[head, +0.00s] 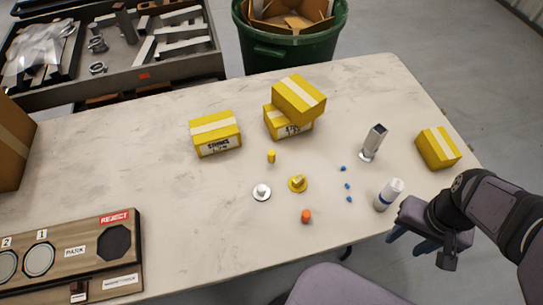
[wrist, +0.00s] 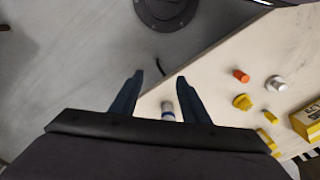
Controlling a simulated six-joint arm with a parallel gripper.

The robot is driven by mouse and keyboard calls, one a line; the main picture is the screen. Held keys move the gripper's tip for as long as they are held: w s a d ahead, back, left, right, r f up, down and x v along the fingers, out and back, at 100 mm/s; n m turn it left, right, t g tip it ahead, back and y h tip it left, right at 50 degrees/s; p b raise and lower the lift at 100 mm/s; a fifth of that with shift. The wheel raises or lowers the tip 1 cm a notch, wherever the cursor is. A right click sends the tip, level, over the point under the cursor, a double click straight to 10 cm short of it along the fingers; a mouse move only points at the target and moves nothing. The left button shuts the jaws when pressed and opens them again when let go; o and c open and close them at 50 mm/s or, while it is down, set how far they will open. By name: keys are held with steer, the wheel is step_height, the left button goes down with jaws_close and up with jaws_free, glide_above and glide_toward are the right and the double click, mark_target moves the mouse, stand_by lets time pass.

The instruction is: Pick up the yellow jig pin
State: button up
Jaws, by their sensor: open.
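A small upright yellow cylinder (head: 271,156) stands on the table in front of the yellow boxes. A yellow flanged piece (head: 298,183) sits nearer, to its right. I cannot tell for sure which is the yellow jig pin; the plain cylinder looks most like a pin. In the wrist view the flanged piece (wrist: 242,102) and the small cylinder (wrist: 270,117) lie at the right, outside my fingers. My gripper (head: 410,242) is open and empty at the table's right front edge, well apart from both; its spread fingers also show in the wrist view (wrist: 160,77).
A white bottle (head: 388,195) stands close to my gripper. A metal tube (head: 373,142), small blue pieces (head: 347,186), an orange cylinder (head: 306,216) and a white flanged piece (head: 262,191) stand around. Several yellow boxes (head: 215,133) are farther back. A sorting board (head: 75,252) lies front left.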

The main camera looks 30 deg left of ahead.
steer(key=w+a+r+n+t+y+b, duration=0.1)
steer(key=w+a+r+t+y+b, duration=0.15)
steer(key=w+a, duration=0.55)
steer(key=w+a+r+n+t+y+b, duration=0.1)
steer(key=w+a+r+t+y, duration=0.2)
steer(key=a, duration=0.9)
steer(key=w+a+r+n+t+y+b, duration=0.1)
steer(key=w+a+r+n+t+b, duration=0.15)
steer(key=w+a, duration=0.55)
steer(key=m+t+h+b, duration=0.2)
steer(key=m+t+b, duration=0.1)
steer(key=t+b, duration=0.15)
glide_above(270, 159)
steer(key=w, duration=0.2)
steer(key=s+f+h+b, duration=0.1)
steer(key=s+f+h, duration=0.25)
steer(key=s, duration=0.35)
steer(key=shift+t, duration=0.45)
steer(key=f, duration=1.7)
steer(key=shift+s+d+f, duration=0.1)
steer(key=shift+s+d, duration=0.05)
steer(key=shift+d, duration=0.2)
steer(key=shift+f, duration=0.45)
steer(key=shift+p+x, duration=0.45)
steer(key=shift+x, duration=3.2)
